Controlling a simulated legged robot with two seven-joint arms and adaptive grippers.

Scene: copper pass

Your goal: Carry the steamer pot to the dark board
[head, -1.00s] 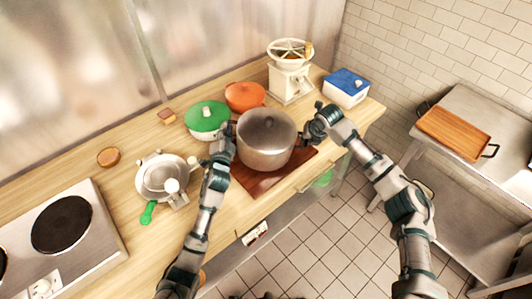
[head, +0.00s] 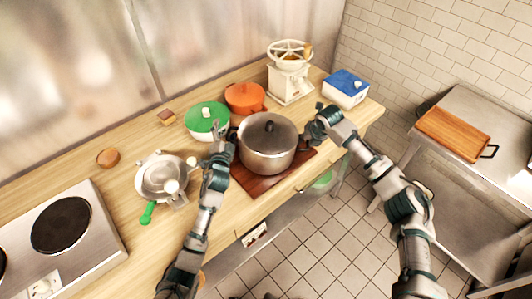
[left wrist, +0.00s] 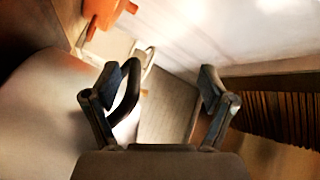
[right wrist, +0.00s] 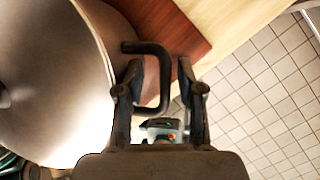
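The steamer pot (head: 266,146), grey metal with a lid and a black handle on each side, stands upright on the dark board (head: 255,184), a red-brown slab near the counter's front edge. My left gripper (head: 221,152) is at the pot's left side. In the left wrist view its fingers (left wrist: 160,100) are spread, with the black handle loop (left wrist: 127,92) close to one finger. My right gripper (head: 314,126) is at the right side. In the right wrist view its fingers (right wrist: 156,92) are apart, with the other handle (right wrist: 162,75) between them.
A green-lidded pot (head: 206,120), an orange pot (head: 244,97) and a white grinder (head: 290,82) stand behind. A metal strainer pot (head: 163,180) and a hotplate (head: 62,226) are left. A blue-topped box (head: 346,88) is at the right end.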

